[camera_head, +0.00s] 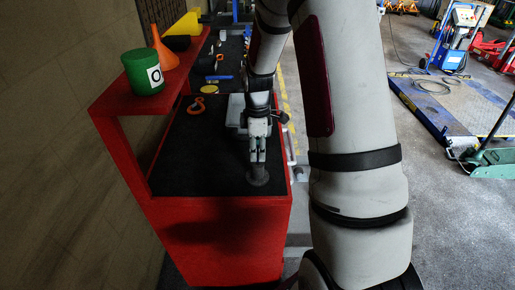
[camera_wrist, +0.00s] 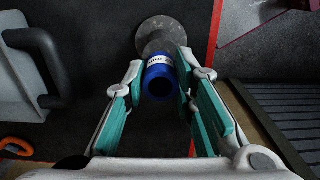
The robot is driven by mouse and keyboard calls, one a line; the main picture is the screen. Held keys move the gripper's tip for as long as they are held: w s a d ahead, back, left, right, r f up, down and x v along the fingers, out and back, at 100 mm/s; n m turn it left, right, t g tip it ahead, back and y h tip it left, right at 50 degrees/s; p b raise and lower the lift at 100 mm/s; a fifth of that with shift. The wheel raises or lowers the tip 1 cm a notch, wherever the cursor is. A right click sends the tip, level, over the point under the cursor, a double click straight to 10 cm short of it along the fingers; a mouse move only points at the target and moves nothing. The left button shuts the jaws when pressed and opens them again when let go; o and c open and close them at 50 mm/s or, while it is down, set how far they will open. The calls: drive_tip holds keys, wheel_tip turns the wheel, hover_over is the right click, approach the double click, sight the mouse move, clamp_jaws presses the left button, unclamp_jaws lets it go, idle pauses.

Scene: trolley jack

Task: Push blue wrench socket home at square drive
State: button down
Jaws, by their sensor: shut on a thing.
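The blue wrench socket (camera_wrist: 160,78) shows in the wrist view, with a white marked band around it and its dark open end toward the camera. My gripper (camera_wrist: 161,66) is shut on it, one teal-padded finger on each side. Beyond the socket is a round grey stand (camera_wrist: 160,32) on the dark bench mat. The square drive is hidden, and I cannot tell how far the socket sits on it. In the head view my gripper (camera_head: 257,157) points down just above the stand (camera_head: 258,177), near the bench's front right corner; the socket is too small to make out there.
A grey case (camera_wrist: 30,70) with a handle lies left of my gripper in the wrist view. A green can (camera_head: 141,74) and orange funnel (camera_head: 163,52) stand on the raised shelf at left.

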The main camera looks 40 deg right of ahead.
drive_tip(key=shift+f, duration=1.05)
drive_tip(key=c, duration=1.2)
unclamp_jaws()
drive_tip(key=shift+c, duration=0.2)
wheel_tip(320, 180, up, 12)
drive_tip(key=shift+s, duration=0.1)
